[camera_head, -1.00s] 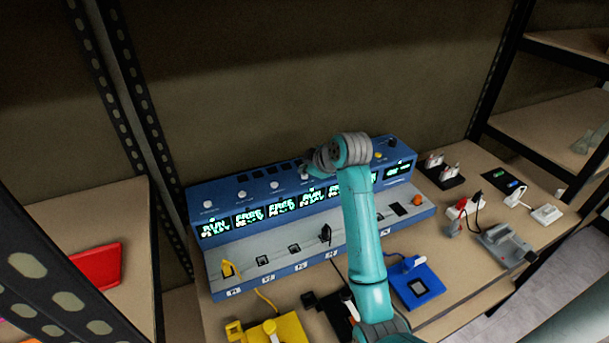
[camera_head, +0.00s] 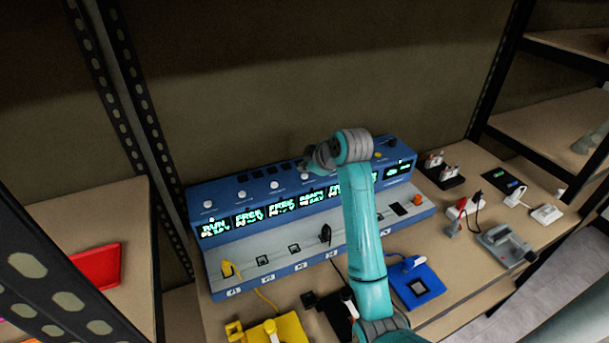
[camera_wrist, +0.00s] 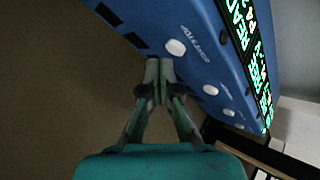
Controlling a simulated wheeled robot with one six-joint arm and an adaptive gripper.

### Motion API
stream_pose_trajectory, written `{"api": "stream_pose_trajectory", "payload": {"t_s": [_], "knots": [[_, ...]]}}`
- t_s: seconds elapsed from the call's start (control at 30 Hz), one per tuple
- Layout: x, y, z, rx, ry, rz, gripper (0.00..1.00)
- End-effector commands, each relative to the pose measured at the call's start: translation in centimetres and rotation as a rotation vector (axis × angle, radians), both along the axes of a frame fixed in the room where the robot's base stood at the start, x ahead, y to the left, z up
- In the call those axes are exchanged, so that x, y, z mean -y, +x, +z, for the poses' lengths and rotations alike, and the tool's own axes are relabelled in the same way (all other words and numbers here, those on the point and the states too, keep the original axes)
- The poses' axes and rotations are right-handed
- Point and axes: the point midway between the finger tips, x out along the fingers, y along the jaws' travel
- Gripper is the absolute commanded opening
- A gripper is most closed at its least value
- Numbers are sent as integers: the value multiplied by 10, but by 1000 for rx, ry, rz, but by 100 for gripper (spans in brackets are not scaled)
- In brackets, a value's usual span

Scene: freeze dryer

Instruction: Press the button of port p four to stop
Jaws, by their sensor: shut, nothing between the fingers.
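The blue device (camera_head: 330,178) has a row of white round buttons and lit displays. The fourth display from the left (camera_head: 312,197) no longer shows RUN; the wrist view shows the nearest display (camera_wrist: 238,22) with text that seems to begin READ. The fourth button (camera_wrist: 175,47) is right beside my fingertips in the wrist view. My gripper (camera_wrist: 158,64) is shut and empty, and seems slightly apart from that button. In the head view my gripper (camera_head: 306,164) is above the back edge of the device, partly hidden by my wrist.
More white buttons line the panel, among them the leftmost (camera_head: 208,204). Plugs stand in the front sockets, including a yellow one (camera_head: 228,268) and a black one (camera_head: 325,233). A blue pad (camera_head: 430,290) and yellow block (camera_head: 285,330) lie in front. Open space lies behind the device.

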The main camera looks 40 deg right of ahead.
Motion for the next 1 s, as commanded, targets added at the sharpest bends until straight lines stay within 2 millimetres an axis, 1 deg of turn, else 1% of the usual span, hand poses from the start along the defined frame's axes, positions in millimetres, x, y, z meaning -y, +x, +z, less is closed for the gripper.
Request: {"api": "stream_pose_trajectory", "payload": {"t_s": [0.27, 0.83, 1.0], "knots": [[0, 0, 2, 0, 0, 0, 0], [0, 1, 49, 2, -1, -1, 0], [0, 0, 59, 0, 0, 0, 0]]}}
